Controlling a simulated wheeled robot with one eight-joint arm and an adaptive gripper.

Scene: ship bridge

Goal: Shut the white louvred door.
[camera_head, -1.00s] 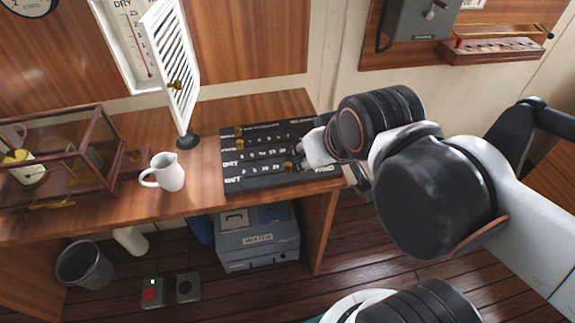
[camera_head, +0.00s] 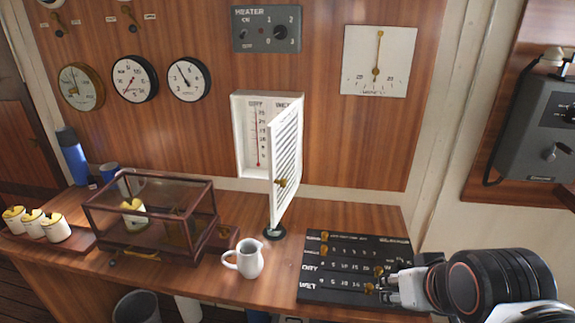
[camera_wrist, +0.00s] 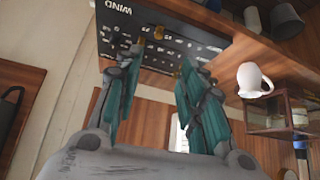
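The white louvred door (camera_head: 287,150) stands open, swung out from the right side of a white wall box (camera_head: 241,140). A small brass knob (camera_head: 281,183) sits on the door near its free edge. The box is open and shows a dry and wet thermometer (camera_head: 257,135). My gripper (camera_head: 385,285) is at the right of the black slider board (camera_head: 340,262), well right of and below the door, by the board's lower brass knobs. In the wrist view my gripper (camera_wrist: 160,62) has its teal-padded fingers apart, with the board beyond them. Whether it touches a knob is unclear.
A glazed case (camera_head: 150,218) and yellow-topped cups (camera_head: 34,224) fill the left desk. Gauges and a heater panel (camera_head: 267,28) are on the wall.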

